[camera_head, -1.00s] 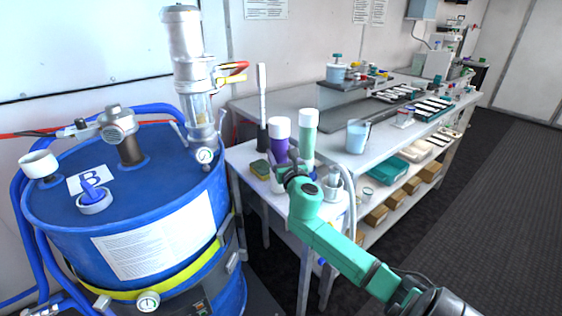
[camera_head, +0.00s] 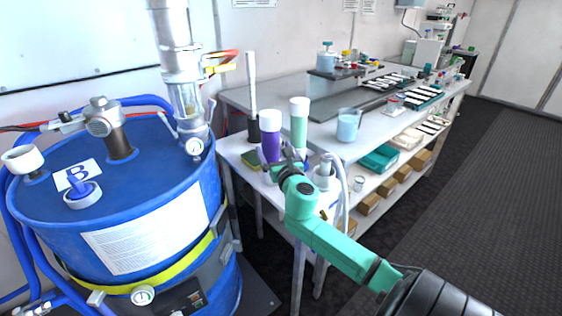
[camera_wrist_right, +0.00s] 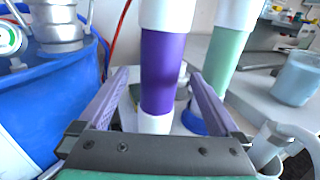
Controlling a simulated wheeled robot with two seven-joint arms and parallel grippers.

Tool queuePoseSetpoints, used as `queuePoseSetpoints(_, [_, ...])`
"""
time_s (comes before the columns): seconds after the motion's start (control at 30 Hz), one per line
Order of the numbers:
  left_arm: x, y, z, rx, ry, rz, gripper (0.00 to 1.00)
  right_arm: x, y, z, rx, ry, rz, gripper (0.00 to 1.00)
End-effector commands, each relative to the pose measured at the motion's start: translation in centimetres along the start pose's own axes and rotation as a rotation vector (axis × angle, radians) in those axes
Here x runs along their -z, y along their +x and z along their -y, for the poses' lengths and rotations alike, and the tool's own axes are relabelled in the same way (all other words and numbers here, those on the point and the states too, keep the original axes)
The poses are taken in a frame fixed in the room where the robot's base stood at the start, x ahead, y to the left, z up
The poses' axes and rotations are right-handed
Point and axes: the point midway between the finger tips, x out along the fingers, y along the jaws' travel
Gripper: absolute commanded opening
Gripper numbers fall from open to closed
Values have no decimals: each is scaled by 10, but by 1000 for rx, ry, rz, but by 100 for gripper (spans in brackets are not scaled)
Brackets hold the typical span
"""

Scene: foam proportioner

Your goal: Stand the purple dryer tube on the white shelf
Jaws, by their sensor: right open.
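The purple dryer tube (camera_head: 270,147), with white ends, stands upright on the white shelf (camera_head: 235,150) beside the bench. It also shows in the right wrist view (camera_wrist_right: 163,72), between the two fingers. My right gripper (camera_head: 288,163) is at the tube, and in the wrist view its open fingers (camera_wrist_right: 160,95) lie on either side of it with a gap to each. In the head view the gripper hides part of the tube's lower end. My left gripper is not in view.
A green tube (camera_head: 299,126) with a white cap stands right beside the purple one. A white-handled tool (camera_head: 252,90) stands behind. A grey fixture with a hose (camera_head: 325,172) is at the right. The blue drum (camera_head: 130,200) is at the left; a beaker (camera_head: 348,125) stands on the bench.

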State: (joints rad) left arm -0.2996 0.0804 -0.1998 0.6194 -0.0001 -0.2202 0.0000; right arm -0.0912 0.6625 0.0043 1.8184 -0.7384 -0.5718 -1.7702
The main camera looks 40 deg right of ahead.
Motion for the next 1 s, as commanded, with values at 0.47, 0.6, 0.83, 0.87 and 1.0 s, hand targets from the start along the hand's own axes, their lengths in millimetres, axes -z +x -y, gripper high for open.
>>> queuePoseSetpoints(0.47, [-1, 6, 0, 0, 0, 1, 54, 0, -93, 0, 0, 2, 0, 99])
queuePoseSetpoints(0.6, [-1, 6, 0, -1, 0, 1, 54, 0, -93, 0, 0, 1, 1, 99])
queuePoseSetpoints(0.83, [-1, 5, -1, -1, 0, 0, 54, 0, -93, 0, 0, 1, 1, 99])
queuePoseSetpoints(0.87, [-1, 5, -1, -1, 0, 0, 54, 0, -93, 0, 0, 1, 1, 99])
queuePoseSetpoints(1.0, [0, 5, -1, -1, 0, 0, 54, 0, -93, 0, -1, 1, 0, 99])
